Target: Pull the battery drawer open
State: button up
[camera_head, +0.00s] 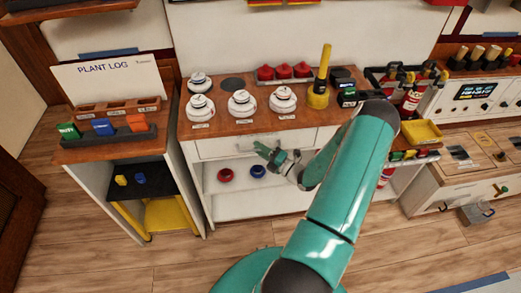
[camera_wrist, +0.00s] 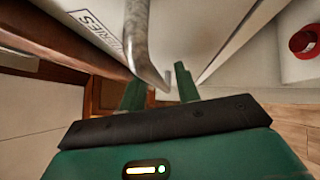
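The battery drawer (camera_head: 228,147) is a white front under the wooden counter in the head view. It looks shut. In the wrist view its pale front (camera_wrist: 85,22) carries a label, of which the letters "RIES" show. A grey metal bar handle (camera_wrist: 138,38) curves down from the front. My gripper (camera_head: 268,153) is at the drawer front in the head view. In the wrist view my gripper (camera_wrist: 161,82) has its green fingers apart, with the handle's bent end between them. Whether either finger touches the handle cannot be told.
Below the drawer, an open white shelf (camera_head: 240,205) holds a red ring (camera_head: 225,175) and a blue ring (camera_head: 258,171). White round detectors (camera_head: 242,103) stand on the counter above. A black and yellow stand (camera_head: 160,215) is at the left. Wooden floor (camera_head: 120,265) is clear in front.

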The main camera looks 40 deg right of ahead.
grip_shut()
